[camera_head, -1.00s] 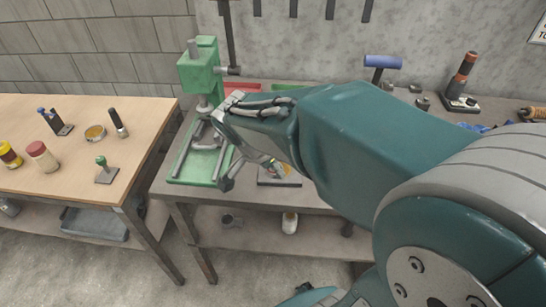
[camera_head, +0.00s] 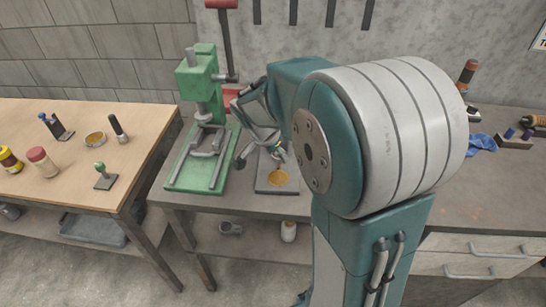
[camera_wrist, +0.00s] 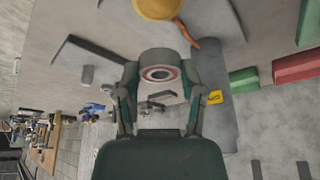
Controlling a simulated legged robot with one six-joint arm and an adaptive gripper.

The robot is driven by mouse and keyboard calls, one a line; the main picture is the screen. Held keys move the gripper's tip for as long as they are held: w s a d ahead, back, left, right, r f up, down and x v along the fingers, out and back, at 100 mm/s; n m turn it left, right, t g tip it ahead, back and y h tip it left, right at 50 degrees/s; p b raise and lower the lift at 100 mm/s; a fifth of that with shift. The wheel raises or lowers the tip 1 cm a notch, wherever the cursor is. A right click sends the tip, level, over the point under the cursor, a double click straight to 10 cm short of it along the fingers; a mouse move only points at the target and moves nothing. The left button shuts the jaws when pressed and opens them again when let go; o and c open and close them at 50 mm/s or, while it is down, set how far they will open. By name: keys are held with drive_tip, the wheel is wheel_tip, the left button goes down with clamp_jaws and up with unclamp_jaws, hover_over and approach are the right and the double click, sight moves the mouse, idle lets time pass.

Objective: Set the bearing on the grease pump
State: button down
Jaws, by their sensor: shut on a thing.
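My gripper (camera_wrist: 160,85) is shut on a grey ring with a red and white inner face, which looks like the bearing (camera_wrist: 160,72). In the head view, my gripper (camera_head: 262,132) is above the bench, beside the green press; the bearing cannot be made out there. A yellow round piece on a dark grey base, likely the grease pump (camera_head: 278,178), sits right of the press, below my gripper. In the wrist view, the yellow piece (camera_wrist: 158,8) shows at the top edge with an orange lever, apart from the bearing.
The green press (camera_head: 197,85) stands close to the left of my gripper. A wooden table (camera_head: 60,170) with jars and stamps is further left. In the wrist view, a red block (camera_wrist: 297,66) and a grey cylinder (camera_wrist: 218,120) are on the right.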

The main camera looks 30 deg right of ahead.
sight(279, 177)
drive_tip(key=shift+a+f, duration=0.2)
drive_tip(key=shift+f, duration=0.9)
drive_tip(key=shift+d+f, duration=0.1)
drive_tip(key=shift+f, duration=1.85)
drive_tip(key=shift+f, duration=0.75)
drive_tip(key=shift+c, duration=0.6)
unclamp_jaws()
drive_tip(key=v, duration=1.2)
drive_tip(key=s+a+r+n+t+y, duration=0.2)
drive_tip(key=s+a+r+n, duration=0.1)
drive_tip(key=s+n, duration=0.4)
drive_tip(key=s+a+r+n+t+y, duration=0.2)
drive_tip(key=s+a+r+n, duration=0.1)
drive_tip(key=s+n, duration=0.4)
drive_tip(key=s+a, duration=0.1)
drive_tip(key=s, duration=0.2)
drive_tip(key=shift+s+a+r, duration=0.25)
drive_tip(key=shift+a+r, duration=0.1)
